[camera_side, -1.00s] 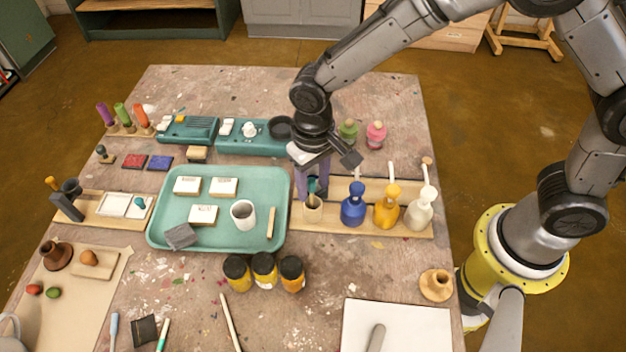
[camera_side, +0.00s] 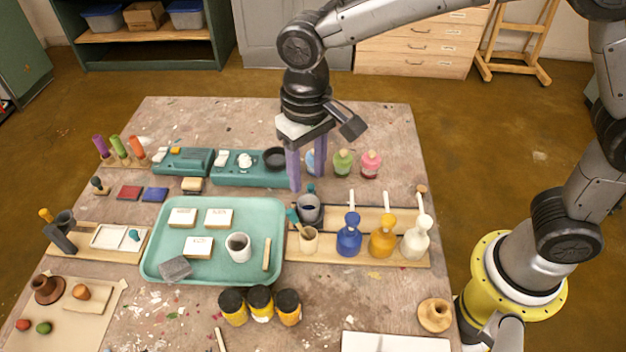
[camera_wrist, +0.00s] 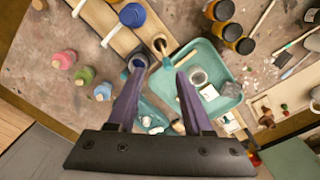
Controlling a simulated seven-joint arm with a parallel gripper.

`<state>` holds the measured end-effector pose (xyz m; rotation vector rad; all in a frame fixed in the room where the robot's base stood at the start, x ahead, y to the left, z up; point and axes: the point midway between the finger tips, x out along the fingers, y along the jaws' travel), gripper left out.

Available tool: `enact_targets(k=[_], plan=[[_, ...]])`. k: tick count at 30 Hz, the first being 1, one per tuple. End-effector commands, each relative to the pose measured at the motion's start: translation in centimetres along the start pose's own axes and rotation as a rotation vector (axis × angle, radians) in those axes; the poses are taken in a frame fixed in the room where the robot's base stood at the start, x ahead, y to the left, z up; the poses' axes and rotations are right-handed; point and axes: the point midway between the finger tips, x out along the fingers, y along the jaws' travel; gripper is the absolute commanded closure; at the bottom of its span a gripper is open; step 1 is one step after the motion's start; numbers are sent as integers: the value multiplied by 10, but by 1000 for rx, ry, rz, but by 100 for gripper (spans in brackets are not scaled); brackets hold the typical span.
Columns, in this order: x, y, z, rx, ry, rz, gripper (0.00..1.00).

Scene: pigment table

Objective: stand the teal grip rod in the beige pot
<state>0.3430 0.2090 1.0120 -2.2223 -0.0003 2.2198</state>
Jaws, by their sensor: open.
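The teal grip rod (camera_side: 293,216) stands in the beige pot (camera_side: 309,240), its teal end up and leaning to the left. The pot stands on the wooden board (camera_side: 335,254). In the wrist view the rod (camera_wrist: 166,62) rises from the beige pot (camera_wrist: 160,43). My gripper (camera_side: 308,180) is open and empty, with its purple fingers raised above and behind the pot, clear of the rod. It also shows in the wrist view (camera_wrist: 160,77). The rod's lower end is hidden inside the pot.
Blue (camera_side: 349,238), yellow (camera_side: 383,238) and white (camera_side: 416,240) bottles stand to the right. A teal tray (camera_side: 215,272) lies to the left. Yellow jars (camera_side: 261,302) stand in front.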

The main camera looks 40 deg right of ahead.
Motion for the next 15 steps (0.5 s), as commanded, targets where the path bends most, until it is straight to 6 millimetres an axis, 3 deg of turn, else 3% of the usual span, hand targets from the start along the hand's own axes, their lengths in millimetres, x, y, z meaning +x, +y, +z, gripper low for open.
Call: enact_targets(k=[8, 11, 15], plan=[[-8, 4, 1, 2, 6, -4, 50], [-25, 24, 5, 6, 38, -21, 50], [-63, 80, 30, 12, 131, -55, 50]])
